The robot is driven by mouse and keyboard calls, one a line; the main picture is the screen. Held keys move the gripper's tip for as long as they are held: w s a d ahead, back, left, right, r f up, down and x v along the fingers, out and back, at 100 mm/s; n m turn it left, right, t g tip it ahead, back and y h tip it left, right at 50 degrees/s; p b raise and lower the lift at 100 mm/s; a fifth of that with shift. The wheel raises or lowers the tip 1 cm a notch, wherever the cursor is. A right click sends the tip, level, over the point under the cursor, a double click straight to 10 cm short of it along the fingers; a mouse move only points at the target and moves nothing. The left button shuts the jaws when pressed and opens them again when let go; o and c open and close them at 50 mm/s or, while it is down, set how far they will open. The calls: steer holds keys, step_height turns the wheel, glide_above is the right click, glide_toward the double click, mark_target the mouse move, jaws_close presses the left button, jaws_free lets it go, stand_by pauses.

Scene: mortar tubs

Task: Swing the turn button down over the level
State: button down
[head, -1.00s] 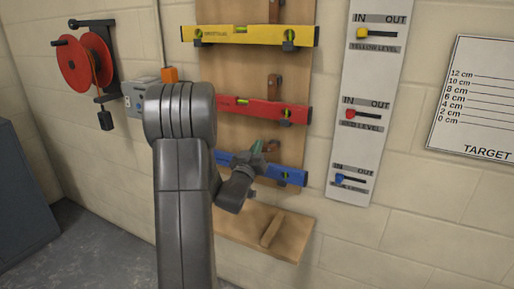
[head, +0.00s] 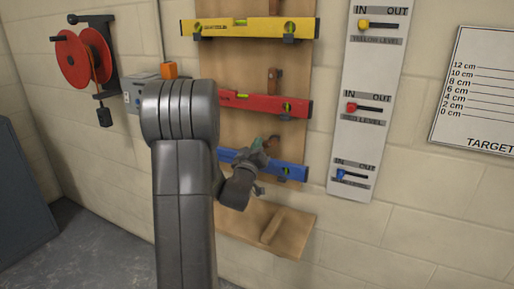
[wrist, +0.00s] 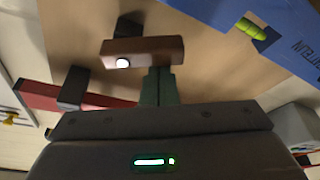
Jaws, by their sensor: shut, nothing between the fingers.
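In the wrist view a brown wooden turn button (wrist: 160,50) with a bright round pivot (wrist: 123,62) lies just ahead of my green fingertips (wrist: 158,75). The fingers are shut with nothing between them; I cannot tell whether they touch the button. The blue level (wrist: 285,40) is close by at the upper right. In the head view my gripper (head: 257,147) is at the blue level (head: 290,171), beside the turn button (head: 273,143) above it. My gripper hides part of the blue level and part of this button.
A red level (head: 262,103) and a yellow level (head: 255,29) hang higher on the wooden board (head: 240,65). A small shelf (head: 240,222) juts out below. A white IN/OUT panel (head: 366,95) is to the right, and a red reel (head: 82,60) is at the left.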

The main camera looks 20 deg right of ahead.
steer(key=f+n+y+b, duration=0.1)
steer(key=n, duration=0.3)
steer(key=s+d+f+n+y+b, duration=0.1)
steer(key=n+y+b, duration=0.1)
steer(key=n, duration=0.2)
steer(key=f+n+y+b, duration=0.1)
steer(key=n+b, duration=0.1)
steer(key=n, duration=0.2)
steer(key=shift+s+d+f+y, duration=0.15)
steer(key=shift+s+y, duration=0.05)
steer(key=shift+y, duration=0.1)
steer(key=shift+b, duration=0.3)
